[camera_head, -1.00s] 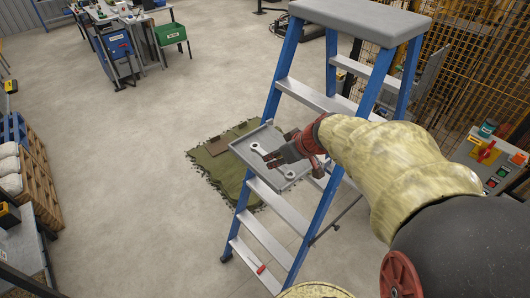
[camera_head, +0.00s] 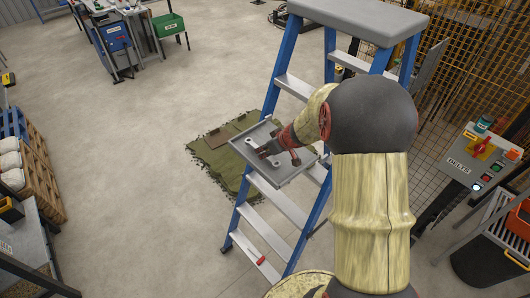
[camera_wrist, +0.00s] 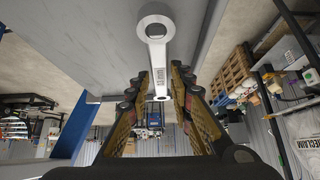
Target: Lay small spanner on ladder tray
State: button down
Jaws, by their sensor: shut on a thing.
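My gripper (camera_head: 264,149) is low over the ladder tray (camera_head: 283,173), a shallow grey tray with a raised rim on the blue ladder. In the wrist view my gripper (camera_wrist: 157,88) is shut on the small spanner (camera_wrist: 157,52), a silver tool. Its ring end points away from the fingers, and its shank runs back between them. The grey surface of the tray (camera_wrist: 95,45) shows behind the spanner. In the head view pale metal shows around the dark fingers, partly hidden by them. Whether the spanner touches the tray I cannot tell.
The blue ladder (camera_head: 270,100) has a grey top and pale steps. A red-handled item (camera_head: 261,260) lies on a low step. A green mat (camera_head: 222,165) is on the floor behind. A control panel (camera_head: 478,158) and mesh fence stand at right.

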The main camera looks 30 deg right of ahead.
jog(key=shift+f, duration=0.8)
jog(key=shift+f+b, duration=0.4)
jog(key=shift+b, duration=0.05)
jog(key=c, duration=1.7)
grip_release()
jog(key=shift+s+f, duration=0.1)
jog(key=shift+s, duration=0.05)
jog(key=shift+o, duration=0.6)
jog(key=shift+a, duration=0.1)
